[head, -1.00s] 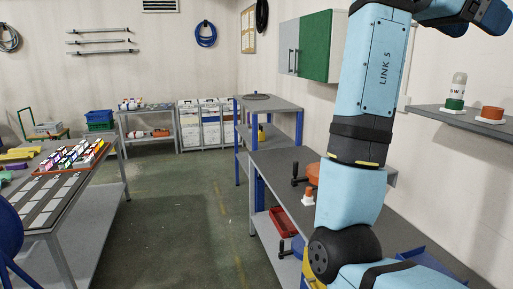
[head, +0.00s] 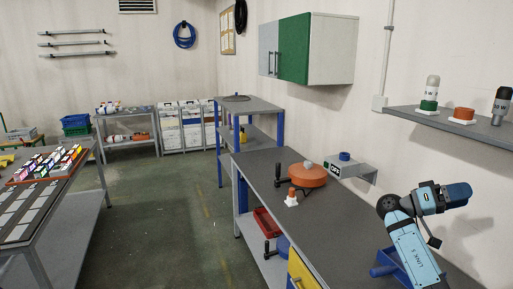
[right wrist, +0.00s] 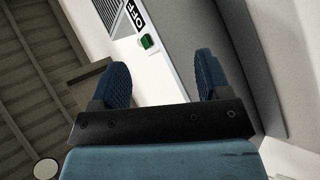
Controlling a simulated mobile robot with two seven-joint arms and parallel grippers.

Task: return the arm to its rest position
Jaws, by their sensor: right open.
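My right arm (head: 412,255) stands at the lower right of the head view, above the right-hand bench. Its right gripper (head: 458,194) is at the top of the arm, with dark blue parts pointing right. In the right wrist view the two dark blue fingers of this gripper (right wrist: 162,76) stand wide apart with nothing between them. My left arm and left gripper are not in view.
The right-hand bench (head: 262,168) carries an orange round thing (head: 308,174) and a small orange-and-white cone (head: 291,197). A blue tray (head: 391,269) is by my arm. A wall shelf (head: 460,126) is above. Floor (head: 165,215) in the middle is clear.

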